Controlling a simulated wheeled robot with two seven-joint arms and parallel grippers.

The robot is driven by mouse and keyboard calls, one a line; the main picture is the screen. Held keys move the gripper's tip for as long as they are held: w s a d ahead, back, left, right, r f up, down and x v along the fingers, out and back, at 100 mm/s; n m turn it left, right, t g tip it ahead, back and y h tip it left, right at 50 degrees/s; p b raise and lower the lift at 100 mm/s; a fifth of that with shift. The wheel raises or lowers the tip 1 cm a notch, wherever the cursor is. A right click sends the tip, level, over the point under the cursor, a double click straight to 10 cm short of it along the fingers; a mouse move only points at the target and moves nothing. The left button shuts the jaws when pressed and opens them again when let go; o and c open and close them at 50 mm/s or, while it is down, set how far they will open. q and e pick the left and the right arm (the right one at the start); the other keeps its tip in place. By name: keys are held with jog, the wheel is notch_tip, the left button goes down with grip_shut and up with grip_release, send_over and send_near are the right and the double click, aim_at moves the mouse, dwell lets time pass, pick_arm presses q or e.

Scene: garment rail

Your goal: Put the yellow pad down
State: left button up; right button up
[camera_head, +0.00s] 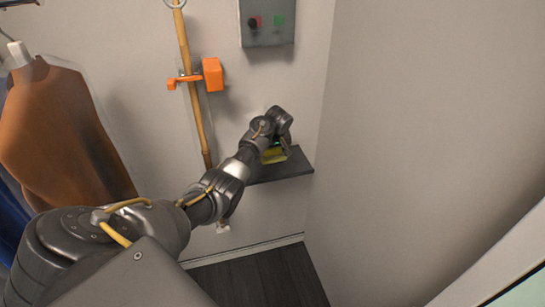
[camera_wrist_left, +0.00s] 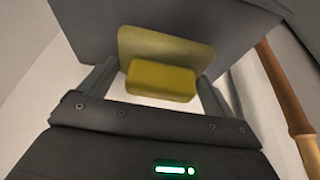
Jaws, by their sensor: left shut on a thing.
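The yellow pad (camera_head: 273,156) is at the small dark wall shelf (camera_head: 295,169), partly hidden by my left gripper (camera_head: 278,147). In the left wrist view the pad is a yellow block (camera_wrist_left: 160,82) with a wider, paler flat plate (camera_wrist_left: 165,45) behind it. It sits between the fingers of my left gripper (camera_wrist_left: 160,90), which is shut on it. The grey shelf surface (camera_wrist_left: 90,25) lies just beyond the pad. I cannot tell whether the pad touches the shelf. My right gripper is not in view.
A bamboo pole (camera_head: 184,45) stands against the wall left of the shelf, in an orange clip (camera_head: 212,74). A grey control box (camera_head: 267,32) is above. A brown garment (camera_head: 62,135) hangs at left. A side wall (camera_head: 420,120) closes the right.

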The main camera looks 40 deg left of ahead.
aim_at(272, 157)
pick_arm(q)
jog(key=shift+d+p+x, duration=0.2)
jog(key=shift+p+x, duration=0.35)
jog(key=shift+x, duration=1.45)
jog(key=shift+s, duration=0.15)
jog(key=shift+d+f, duration=0.1)
jog(key=shift+f, duration=0.05)
jog(key=o, duration=0.9)
jog(key=shift+c, duration=0.2)
jog(key=shift+f+b, duration=0.2)
jog(key=shift+b, duration=0.35)
jog(key=v, duration=0.3)
jog(key=b+v, duration=0.1)
jog(key=v, duration=0.7)
jog(key=shift+a+r, duration=0.1)
jog(key=shift+a, duration=0.15)
